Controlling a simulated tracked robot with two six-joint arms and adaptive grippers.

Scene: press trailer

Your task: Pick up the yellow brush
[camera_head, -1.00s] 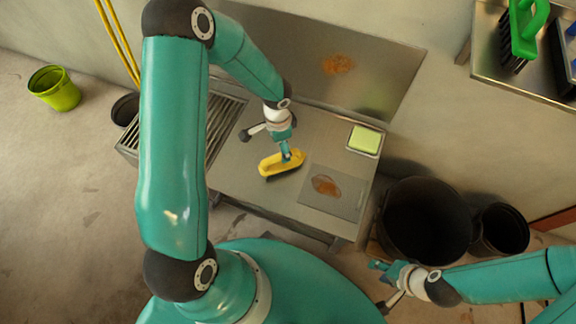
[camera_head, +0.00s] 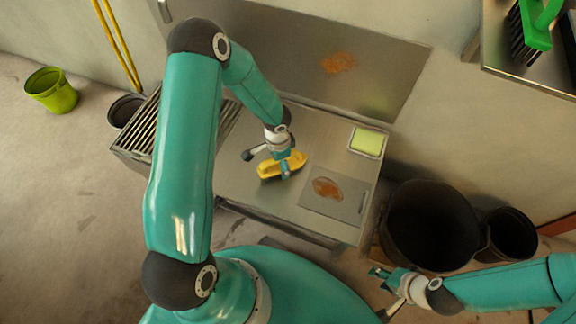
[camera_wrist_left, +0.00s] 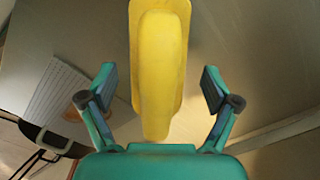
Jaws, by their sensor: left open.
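The yellow brush (camera_head: 270,170) lies on the steel worktop, with its back facing up. My left gripper (camera_head: 286,170) is over the brush's right part in the head view. In the left wrist view the yellow brush (camera_wrist_left: 158,60) runs lengthwise between the two spread fingers of my left gripper (camera_wrist_left: 157,88), with a gap on each side. The fingers are open and hold nothing. My right gripper (camera_head: 378,272) is low at the right, away from the brush and near the black bin; its opening is too small to make out.
A green sponge in a tray (camera_head: 367,141) and a plate with a brown stain (camera_head: 335,193) share the worktop (camera_head: 240,180). A slatted grate (camera_head: 150,128) is at the left. A large black bin (camera_head: 430,225) stands right. A shelf (camera_head: 545,72) with a green brush (camera_head: 530,30) is upper right.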

